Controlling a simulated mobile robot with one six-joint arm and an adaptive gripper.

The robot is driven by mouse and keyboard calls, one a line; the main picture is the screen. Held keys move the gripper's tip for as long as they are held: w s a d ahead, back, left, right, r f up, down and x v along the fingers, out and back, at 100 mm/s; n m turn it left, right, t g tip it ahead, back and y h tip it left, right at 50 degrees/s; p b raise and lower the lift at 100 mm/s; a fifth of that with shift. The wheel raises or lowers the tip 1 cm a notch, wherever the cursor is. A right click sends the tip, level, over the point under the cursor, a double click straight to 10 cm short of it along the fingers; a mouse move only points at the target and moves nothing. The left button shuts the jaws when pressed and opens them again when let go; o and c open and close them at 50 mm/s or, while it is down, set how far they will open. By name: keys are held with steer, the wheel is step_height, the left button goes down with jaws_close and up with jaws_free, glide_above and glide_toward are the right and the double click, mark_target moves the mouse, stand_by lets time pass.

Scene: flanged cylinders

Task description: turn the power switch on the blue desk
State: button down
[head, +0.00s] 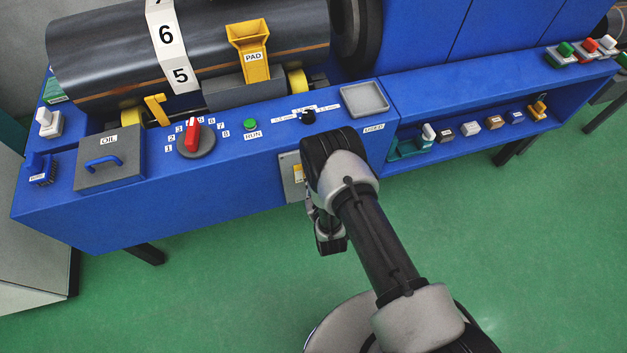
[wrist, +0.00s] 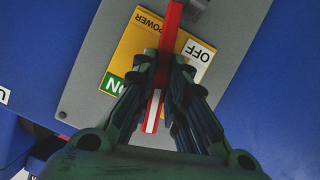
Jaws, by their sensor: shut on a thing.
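The power switch is a grey plate (wrist: 82,90) on the front face of the blue desk (head: 230,200). It bears a yellow label (wrist: 130,45) reading POWER, with a white OFF patch (wrist: 198,52) at right and a green ON patch (wrist: 115,83) at lower left. A red lever (wrist: 171,30) with a pale stripe crosses the label between the two patches. My gripper (wrist: 167,75) is shut on this lever, one finger on each side. In the head view my arm hides most of the switch; a strip of its grey plate (head: 288,180) shows.
The desk top above carries a red rotary knob (head: 193,135), a green RUN button (head: 250,124), a black dial (head: 308,116) and a grey tray (head: 365,99). A lower shelf (head: 465,146) at right holds small parts. The green floor (head: 220,290) in front is clear.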

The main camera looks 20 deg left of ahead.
steer(key=shift+w+d+m+g+y, duration=0.15)
steer(key=shift+m+g+y, duration=0.35)
steer(key=shift+m, duration=0.4)
steer(key=c, duration=1.6)
jaws_free()
steer(key=v, duration=1.2)
steer(key=shift+d, duration=0.1)
